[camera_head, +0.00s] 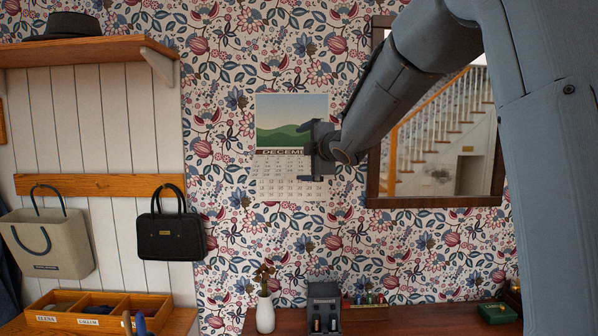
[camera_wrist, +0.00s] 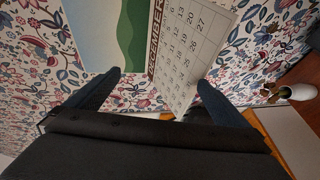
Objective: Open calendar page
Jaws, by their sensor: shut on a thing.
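The wall calendar (camera_head: 292,112) hangs on the flowered wall, with a green-hill picture above. Its December page (camera_head: 281,166) covers the upper part of the date area, and another row of dates shows below it. My gripper (camera_head: 318,150) is at the calendar's right edge and hides part of it. In the wrist view the December page (camera_wrist: 185,45) stands out at a slant, and its lower end runs down between the fingers of my gripper (camera_wrist: 158,78). The gripper is shut on the page; the exact contact is hard to see.
A framed mirror (camera_head: 488,201) hangs right of the calendar. Below is a dark wooden table (camera_head: 420,322) with a white vase (camera_head: 265,314) and a green box (camera_head: 497,314). At left are a shelf (camera_head: 90,50), a black handbag (camera_head: 171,236) and a beige bag (camera_head: 48,245).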

